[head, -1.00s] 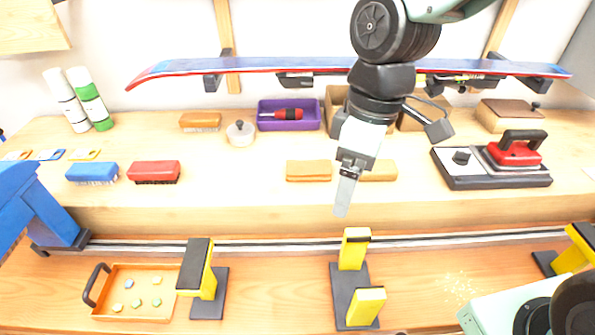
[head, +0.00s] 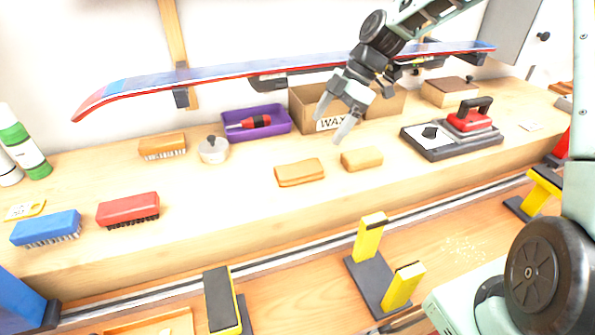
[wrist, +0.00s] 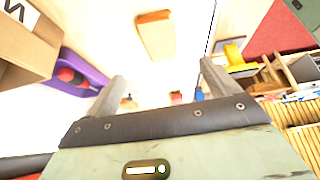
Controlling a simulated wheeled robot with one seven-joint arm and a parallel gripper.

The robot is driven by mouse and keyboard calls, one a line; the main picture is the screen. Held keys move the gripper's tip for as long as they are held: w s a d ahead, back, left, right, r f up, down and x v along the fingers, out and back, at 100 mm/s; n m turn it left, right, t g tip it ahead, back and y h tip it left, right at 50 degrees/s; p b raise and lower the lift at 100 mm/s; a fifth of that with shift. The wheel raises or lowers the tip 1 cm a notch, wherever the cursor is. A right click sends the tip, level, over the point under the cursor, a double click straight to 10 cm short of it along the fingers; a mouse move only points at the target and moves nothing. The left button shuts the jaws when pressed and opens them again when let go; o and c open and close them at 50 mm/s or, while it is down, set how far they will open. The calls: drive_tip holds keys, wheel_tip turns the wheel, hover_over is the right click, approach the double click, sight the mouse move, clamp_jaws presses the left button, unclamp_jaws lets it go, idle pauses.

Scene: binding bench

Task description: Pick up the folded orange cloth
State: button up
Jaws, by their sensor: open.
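The folded orange cloth (head: 300,173) lies flat on the wooden bench shelf, near the middle of the head view. A similar tan block (head: 362,159) lies just right of it, with a small gap between them. My gripper (head: 329,128) is open and empty, above and behind the two, in front of the cardboard wax box. Its fingers also show in the wrist view (wrist: 162,74), spread apart with nothing between them. An orange-tan piece (wrist: 155,36) lies beyond them there; I cannot tell whether it is the cloth or the block.
The wax box (head: 322,110) and purple tray (head: 256,122) with a red-handled tool stand behind. A ski (head: 230,75) hangs above the shelf. A waxing iron (head: 468,118) sits right; red (head: 128,208) and blue (head: 45,228) brushes lie left. Yellow vise posts (head: 370,236) stand in front.

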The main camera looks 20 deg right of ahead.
drive_tip(key=p, duration=0.1)
hover_over(301, 168)
drive_tip(key=d, duration=0.3)
wheel_tip(301, 168, down, 6)
drive_tip(key=shift+f, duration=0.25)
drive_tip(key=p+x, duration=0.2)
drive_tip(key=x, duration=0.2)
drive_tip(key=shift+a, duration=0.2)
drive_tip(key=shift+a+f, duration=0.15)
drive_tip(key=shift+f, duration=0.3)
drive_tip(key=shift+f+b, duration=0.2)
drive_tip(key=shift+b, duration=0.1)
drive_tip(key=c, duration=1.1)
